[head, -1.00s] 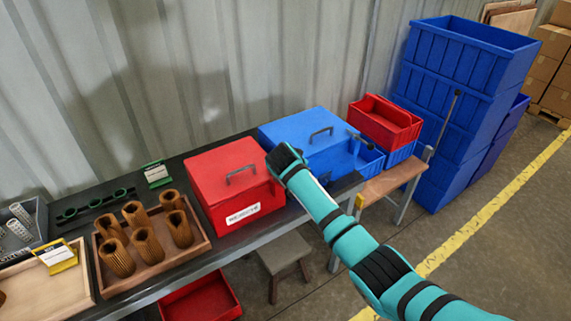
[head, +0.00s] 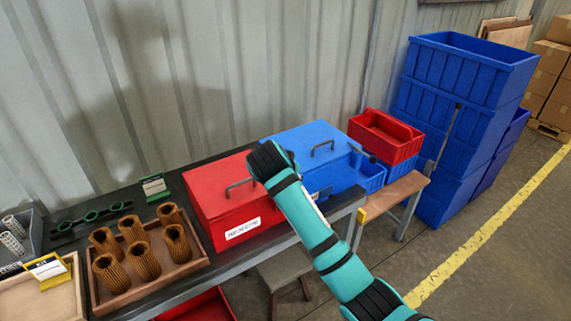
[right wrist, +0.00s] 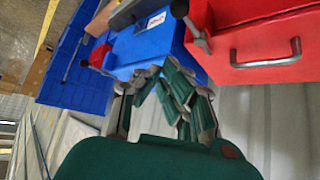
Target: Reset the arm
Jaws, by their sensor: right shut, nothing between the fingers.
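My teal right arm comes in from the lower right of the head view. Its black wrist end is in front of the right part of the red lidded box (head: 215,205), hiding some of it. The fingers cannot be made out in the head view. In the right wrist view, my right gripper (right wrist: 163,78) is shut and empty, with its green-and-grey fingers near the blue box (right wrist: 140,45). The red box (right wrist: 262,70) is to the right there. My left gripper is in neither view.
The blue lidded box (head: 300,140) stands beside the red box on the dark bench. A wooden tray (head: 205,250) with several brown pleated cartridges is at left. The floor at right is open.

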